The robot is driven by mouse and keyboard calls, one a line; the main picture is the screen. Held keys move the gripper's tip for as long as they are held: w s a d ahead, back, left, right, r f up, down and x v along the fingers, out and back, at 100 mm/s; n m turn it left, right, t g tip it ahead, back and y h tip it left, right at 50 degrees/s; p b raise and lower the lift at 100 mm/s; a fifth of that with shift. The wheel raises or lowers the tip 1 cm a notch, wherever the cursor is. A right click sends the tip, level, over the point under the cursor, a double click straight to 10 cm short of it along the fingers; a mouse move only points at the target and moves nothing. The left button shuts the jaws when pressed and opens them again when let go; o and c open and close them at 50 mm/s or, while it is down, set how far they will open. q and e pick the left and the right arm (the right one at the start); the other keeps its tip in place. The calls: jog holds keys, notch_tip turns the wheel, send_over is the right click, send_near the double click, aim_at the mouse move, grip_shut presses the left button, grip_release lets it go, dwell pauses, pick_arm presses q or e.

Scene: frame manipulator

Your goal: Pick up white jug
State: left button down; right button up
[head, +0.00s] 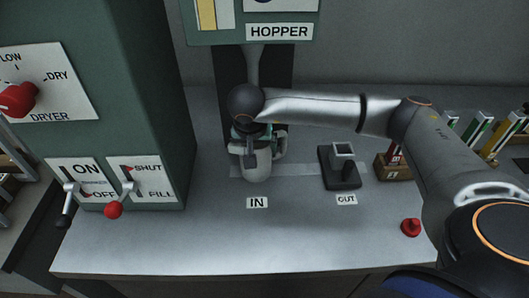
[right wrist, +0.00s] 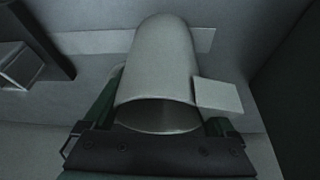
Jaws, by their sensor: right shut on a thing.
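The white jug (head: 257,166) stands upright on the grey counter under the hopper, just behind the IN label. In the right wrist view the jug (right wrist: 157,65) lies between the green fingers, with its dark open mouth towards the camera and a flat square tab at its right side. My right gripper (head: 257,148) reaches the jug from above and is shut on it. The right gripper (right wrist: 157,126) also shows at the bottom of the wrist view. In the head view the wrist hides part of the jug's top. My left gripper is not in view.
The hopper (head: 252,31) hangs above the jug. A green dryer cabinet (head: 160,110) with levers stands at the left. A dark holder (head: 340,178) sits behind the OUT label (head: 346,200). A red knob (head: 411,227) is at the right front.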

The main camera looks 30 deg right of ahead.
jog(key=c, duration=0.8)
jog(key=shift+r, duration=0.1)
jog(key=shift+r, duration=0.1)
